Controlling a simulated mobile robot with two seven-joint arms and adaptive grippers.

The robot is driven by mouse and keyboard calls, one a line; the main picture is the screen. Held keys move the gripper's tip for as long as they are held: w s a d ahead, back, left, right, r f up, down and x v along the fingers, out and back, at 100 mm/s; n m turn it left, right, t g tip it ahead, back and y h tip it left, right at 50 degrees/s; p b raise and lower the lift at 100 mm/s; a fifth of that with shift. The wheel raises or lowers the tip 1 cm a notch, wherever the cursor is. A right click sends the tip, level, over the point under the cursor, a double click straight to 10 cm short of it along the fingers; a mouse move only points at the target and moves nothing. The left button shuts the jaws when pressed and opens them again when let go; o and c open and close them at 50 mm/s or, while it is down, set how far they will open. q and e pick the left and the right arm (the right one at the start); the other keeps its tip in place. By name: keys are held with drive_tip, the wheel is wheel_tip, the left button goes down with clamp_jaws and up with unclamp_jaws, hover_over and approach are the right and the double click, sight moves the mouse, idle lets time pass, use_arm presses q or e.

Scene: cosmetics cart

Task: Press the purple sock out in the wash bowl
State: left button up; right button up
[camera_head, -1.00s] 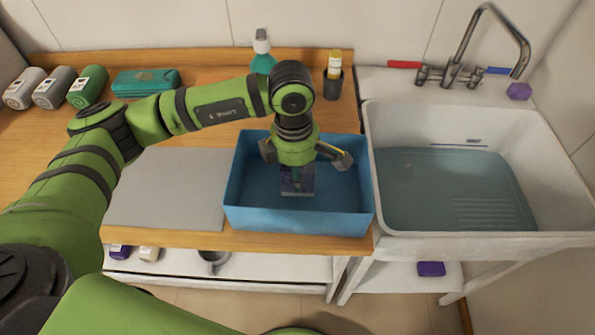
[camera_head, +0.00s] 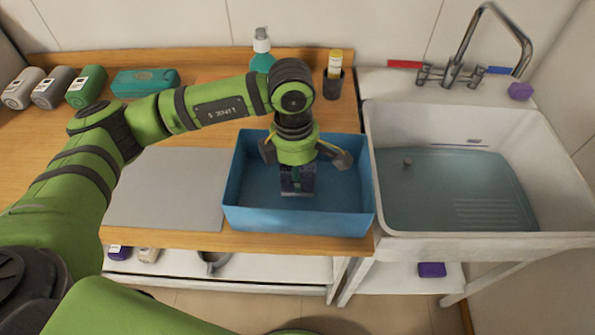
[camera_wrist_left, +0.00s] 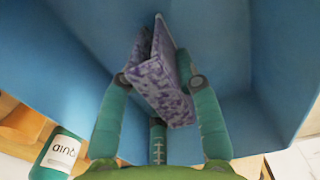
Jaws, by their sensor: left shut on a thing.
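The purple sock (camera_wrist_left: 160,88) shows in the left wrist view as a folded, mottled purple and white piece between the teal fingers. In the head view it is a dark patch (camera_head: 297,185) below my left gripper (camera_head: 297,170). My left gripper is shut on it and reaches down inside the blue rectangular wash bowl (camera_head: 298,220). The bowl's walls (camera_wrist_left: 75,50) surround the sock in the wrist view. The gripper hides part of the sock, and I cannot tell whether it touches the bowl floor. My right gripper is out of view.
A white sink (camera_head: 480,240) with water stands right of the bowl, with a tap (camera_head: 455,72) behind. A grey mat (camera_head: 165,190) lies left of the bowl. A pump bottle (camera_head: 262,50) and a dark cup (camera_head: 333,85) stand behind it.

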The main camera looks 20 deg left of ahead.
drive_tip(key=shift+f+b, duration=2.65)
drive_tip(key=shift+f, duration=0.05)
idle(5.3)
